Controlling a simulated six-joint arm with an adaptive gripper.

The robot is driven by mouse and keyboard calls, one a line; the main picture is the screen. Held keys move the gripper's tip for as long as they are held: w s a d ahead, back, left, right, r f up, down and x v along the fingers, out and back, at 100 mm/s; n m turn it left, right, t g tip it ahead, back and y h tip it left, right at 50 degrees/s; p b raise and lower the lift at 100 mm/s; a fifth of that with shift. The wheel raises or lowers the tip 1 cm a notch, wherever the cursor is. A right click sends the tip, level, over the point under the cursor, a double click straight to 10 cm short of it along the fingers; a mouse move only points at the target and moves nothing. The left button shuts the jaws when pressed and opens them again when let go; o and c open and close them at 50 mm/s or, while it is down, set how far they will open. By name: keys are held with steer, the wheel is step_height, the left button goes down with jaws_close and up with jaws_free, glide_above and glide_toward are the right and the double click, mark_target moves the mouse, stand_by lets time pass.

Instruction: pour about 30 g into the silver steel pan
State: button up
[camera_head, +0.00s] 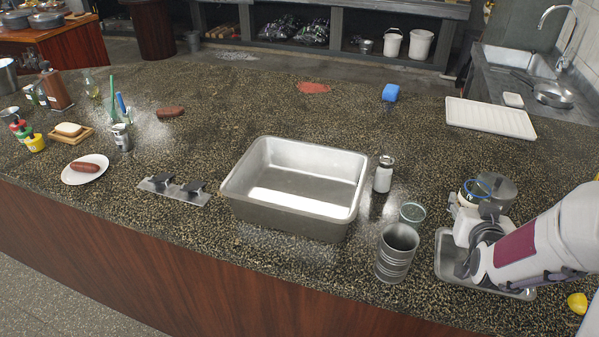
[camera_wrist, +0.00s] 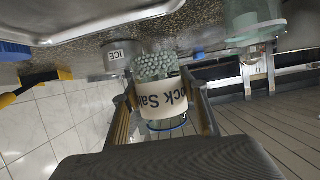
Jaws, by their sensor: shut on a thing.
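The silver steel pan (camera_head: 233,187) is a wide, deep rectangular pan in the middle of the counter, with no contents visible from above. My gripper (camera_head: 482,194) is to the right of the pan, beyond a steel cup. It is shut on a jar, whose label reads partly "ock Sa" in the wrist view (camera_wrist: 162,103). Pale granules show through the jar's clear end, and a blue ring is at its other end. The wrist view is upside down, and the jar looks about upright. In the head view the jar (camera_head: 467,196) is partly hidden by my gripper.
A ribbed steel cup (camera_head: 397,254), a glass (camera_head: 412,212) and a small shaker (camera_head: 383,176) stand between the pan and my gripper. A metal tray (camera_head: 448,262) lies under my arm. A white tray (camera_head: 490,118) lies behind. A press plate (camera_head: 172,191) is left of the pan.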

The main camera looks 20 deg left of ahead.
steer(key=shift+a+r, duration=0.2)
steer(key=shift+r, duration=0.1)
steer(key=w+a+r+n+y, duration=0.1)
steer(key=w+a+r, duration=0.25)
steer(key=a, duration=0.75)
steer(key=w+a+r+n+y, duration=0.15)
steer(key=a+r, duration=0.25)
steer(key=a, duration=0.6)
steer(key=s+a, duration=0.2)
steer(key=a, duration=0.5)
steer(key=s+a+f+y, duration=0.1)
steer(key=s+a, duration=0.1)
steer(key=a, duration=0.5)
steer(key=shift+a+n+g, duration=0.3)
steer(key=shift+a+n, duration=0.05)
steer(key=shift+n, duration=0.1)
steer(key=s+a, duration=0.3)
steer(key=a, duration=0.1)
steer(key=s+a+f+n+y, duration=0.1)
steer(key=s+a, duration=0.2)
steer(key=a, duration=0.2)
steer(key=s+a+y, duration=0.1)
steer(key=s+a, duration=0.2)
steer(key=a, duration=0.2)
steer(key=shift+s+f+n+g+y, duration=0.2)
steer(key=shift+f+n+g+y, duration=0.1)
steer(key=shift+f+g, duration=0.1)
